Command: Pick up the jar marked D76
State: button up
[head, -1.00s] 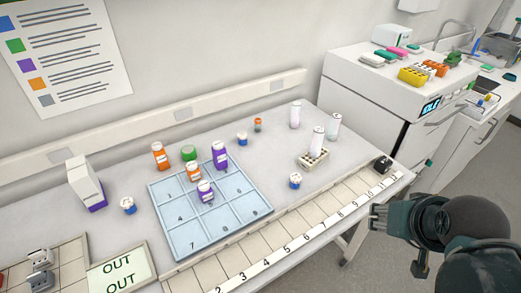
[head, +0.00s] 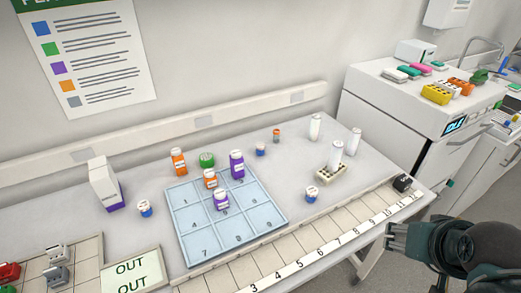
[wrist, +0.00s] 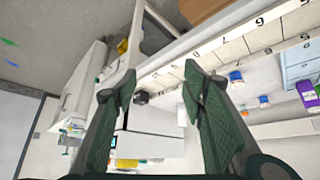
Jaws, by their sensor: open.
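Several small jars stand on the bench in the head view, and their labels are too small to read, so I cannot tell which is D76. An orange jar (head: 179,162), a green-topped jar (head: 207,160) and a purple jar (head: 237,166) stand around the back of the blue numbered tray (head: 205,245). Another orange jar (head: 211,180) and a purple jar (head: 221,201) stand on the tray. White jars with blue (head: 145,208) (head: 260,150) (head: 311,194) stand apart. My gripper (head: 393,238) is open and empty, right of the bench's front edge; its spread fingers show in the wrist view (wrist: 153,88).
A rack (head: 331,171) holds white cylinders, with another cylinder (head: 316,127) behind. A small black object (head: 403,182) sits at the numbered strip's right end. A white box (head: 104,184) and an OUT sign (head: 131,272) are at left. A white machine (head: 385,125) stands at right.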

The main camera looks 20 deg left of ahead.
dwell(0.3)
jog(key=w+a+r+m+g+p, duration=0.1)
jog(key=w+a+r+m+p, duration=0.1)
jog(key=w+a+r, duration=0.3)
jog(key=w+a+r+m+g+p, duration=0.1)
jog(key=w+a+r+m+p, duration=0.15)
jog(key=w, duration=0.45)
jog(key=m+g+p, duration=0.4)
jog(key=m+p, duration=0.6)
jog(key=p, duration=0.4)
send_over(260, 146)
jog(key=f, duration=0.7)
jog(key=d+f, duration=0.1)
jog(key=f, duration=0.3)
jog(key=shift+w, duration=0.15)
jog(key=shift+a+f+m, duration=0.25)
jog(key=shift+a+f, duration=0.15)
jog(key=shift+a, duration=0.05)
jog(key=shift+f, duration=0.1)
